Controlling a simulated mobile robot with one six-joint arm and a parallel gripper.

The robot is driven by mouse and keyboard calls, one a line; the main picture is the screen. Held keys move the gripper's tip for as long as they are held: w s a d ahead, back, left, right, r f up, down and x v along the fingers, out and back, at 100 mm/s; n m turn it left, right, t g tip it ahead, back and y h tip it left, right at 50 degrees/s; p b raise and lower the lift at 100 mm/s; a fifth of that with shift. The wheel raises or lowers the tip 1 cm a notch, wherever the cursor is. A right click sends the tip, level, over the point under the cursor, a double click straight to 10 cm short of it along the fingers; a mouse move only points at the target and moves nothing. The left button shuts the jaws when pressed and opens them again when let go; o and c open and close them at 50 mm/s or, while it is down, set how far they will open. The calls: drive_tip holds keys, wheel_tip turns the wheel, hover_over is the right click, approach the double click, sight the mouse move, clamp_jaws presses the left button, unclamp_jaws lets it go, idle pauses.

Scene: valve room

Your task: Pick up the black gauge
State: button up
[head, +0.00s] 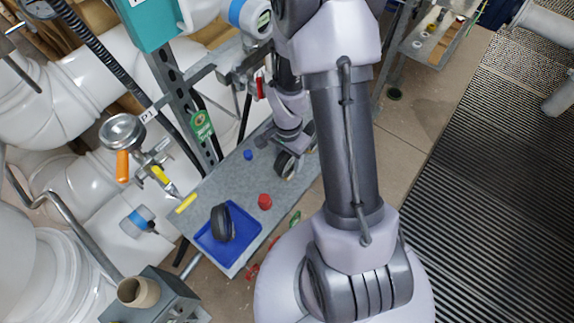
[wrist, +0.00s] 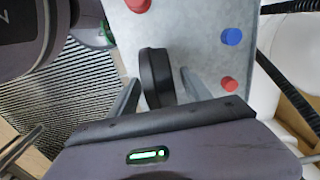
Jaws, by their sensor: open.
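A black round gauge (wrist: 150,68) stands on edge on the grey metal bench in the wrist view, between the two fingers of my gripper (wrist: 161,80). The fingers are open, one on each side, and contact cannot be told. In the head view my gripper (head: 292,142) is low over the far end of the bench. A dark round thing (head: 286,165) just below it looks like this gauge, partly hidden by the gripper. A second black round piece (head: 222,224) stands in a blue tray (head: 248,245) at the near end of the bench.
The grey bench (head: 228,182) also carries a red cap (head: 265,201), a blue cap (head: 248,155) and a yellow piece (head: 186,204). White pipes (head: 85,85) and a steel post stand at the left. Dark ribbed floor (head: 490,210) lies clear at the right.

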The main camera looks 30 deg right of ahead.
clamp_jaws()
drive_tip(key=shift+r, duration=0.55)
wheel_tip(320, 180, up, 2)
drive_tip(key=shift+r+p, duration=0.25)
drive_tip(key=shift+p, duration=0.65)
drive_tip(key=s+d+p, duration=0.2)
drive_tip(key=s+p, duration=0.4)
drive_tip(key=s, duration=0.1)
drive_tip(key=s+d+r+p, duration=0.1)
drive_tip(key=s+p, duration=0.5)
drive_tip(key=s, duration=0.2)
drive_tip(key=shift+s+d+r, duration=0.25)
drive_tip(key=shift+d, duration=0.15)
drive_tip(key=c, duration=0.7)
unclamp_jaws()
clamp_jaws()
